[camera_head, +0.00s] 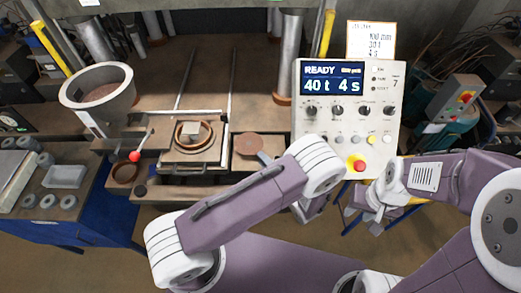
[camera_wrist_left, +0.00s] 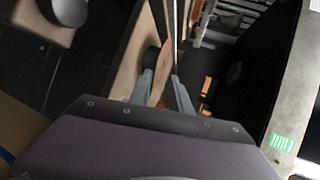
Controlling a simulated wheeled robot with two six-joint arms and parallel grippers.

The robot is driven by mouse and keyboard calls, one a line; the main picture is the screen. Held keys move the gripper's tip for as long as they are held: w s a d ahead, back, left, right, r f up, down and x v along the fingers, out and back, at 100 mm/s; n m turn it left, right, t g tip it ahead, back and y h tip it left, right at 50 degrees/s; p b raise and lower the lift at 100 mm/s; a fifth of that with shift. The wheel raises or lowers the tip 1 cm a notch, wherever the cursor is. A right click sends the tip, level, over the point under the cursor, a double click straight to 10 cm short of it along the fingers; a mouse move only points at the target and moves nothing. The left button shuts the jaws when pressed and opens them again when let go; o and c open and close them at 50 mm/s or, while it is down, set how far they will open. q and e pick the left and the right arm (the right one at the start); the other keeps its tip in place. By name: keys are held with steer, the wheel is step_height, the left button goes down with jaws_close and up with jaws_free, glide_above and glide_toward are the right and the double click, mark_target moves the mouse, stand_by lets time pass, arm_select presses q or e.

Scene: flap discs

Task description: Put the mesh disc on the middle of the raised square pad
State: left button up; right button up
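The mesh disc (camera_head: 249,143) is a flat brown round plate right of the press bed in the head view. In the left wrist view the disc (camera_wrist_left: 162,76) shows nearly edge-on between the fingers of my left gripper (camera_wrist_left: 164,84), which appears shut on it. In the head view a grey fingertip of that gripper (camera_head: 265,156) meets the disc's lower right; my forearm hides the rest. The raised square pad (camera_head: 195,128) is a small pale block inside a brown ring on the bed, left of and apart from the disc. My right gripper (camera_head: 377,216) hangs at the right; its opening is unclear.
A control panel (camera_head: 347,118) with a lit display stands right of the disc. A red-knobbed lever (camera_head: 134,156) and a funnel (camera_head: 98,88) stand left of the bed. Another brown ring (camera_head: 124,172) lies at the front left. Metal uprights stand behind the bed.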

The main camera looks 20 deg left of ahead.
mark_target(254, 150)
arm_select(q)
steer(key=x, duration=0.2)
steer(key=b+x, duration=0.1)
steer(key=x, duration=0.1)
steer(key=shift+w+d+f, duration=0.15)
steer(key=shift+d+f, duration=0.05)
steer(key=shift+f, duration=0.1)
steer(key=shift+w+a, duration=0.2)
steer(key=shift+a, duration=0.35)
steer(key=shift+w, duration=0.1)
steer(key=shift+c, duration=0.8)
steer(key=shift+c, duration=0.6)
